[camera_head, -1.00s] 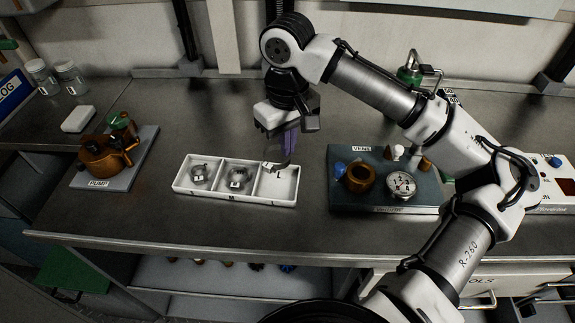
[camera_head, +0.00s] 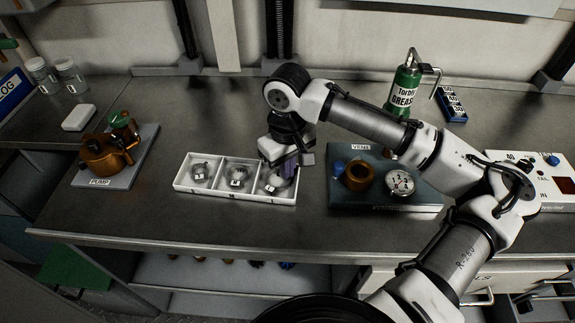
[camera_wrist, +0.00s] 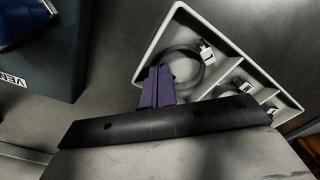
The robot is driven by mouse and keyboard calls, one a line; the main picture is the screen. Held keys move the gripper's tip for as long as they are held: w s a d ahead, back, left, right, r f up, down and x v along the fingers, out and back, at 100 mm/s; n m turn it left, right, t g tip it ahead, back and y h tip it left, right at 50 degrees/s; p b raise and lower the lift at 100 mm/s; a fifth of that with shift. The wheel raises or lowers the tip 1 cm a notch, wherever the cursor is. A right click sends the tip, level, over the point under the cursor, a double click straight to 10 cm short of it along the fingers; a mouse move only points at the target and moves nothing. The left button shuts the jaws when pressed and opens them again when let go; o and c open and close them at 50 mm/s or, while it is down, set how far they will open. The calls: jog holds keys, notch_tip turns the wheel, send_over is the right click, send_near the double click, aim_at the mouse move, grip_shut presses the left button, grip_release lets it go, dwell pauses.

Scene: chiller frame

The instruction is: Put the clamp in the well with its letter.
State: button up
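The clamp (camera_head: 275,183) is a thin grey metal ring with a small white tag. It is inside the right well of the white three-well tray (camera_head: 236,197); I cannot read its letter. In the wrist view the clamp (camera_wrist: 201,70) lies within the tray walls. My gripper (camera_head: 289,166) points down at the right well's right side. Its purple fingers (camera_wrist: 157,87) are close together on the ring's edge, where the band meets them. Other ring clamps with white tags sit in the left well (camera_head: 200,173) and the middle well (camera_head: 237,176).
A dark vent board (camera_head: 340,200) with a copper fitting and a gauge is right of the tray. A pump on a grey plate (camera_head: 120,182) stands left. A green grease can (camera_head: 404,88) is behind my arm. The counter front is clear.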

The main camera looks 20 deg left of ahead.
jog(key=shift+o, duration=0.9)
jog(key=shift+r, duration=0.25)
notch_tip(320, 180, up, 12)
jog(key=b, duration=0.1)
jog(key=shift+b, duration=0.4)
jog(key=shift+a+f, duration=0.1)
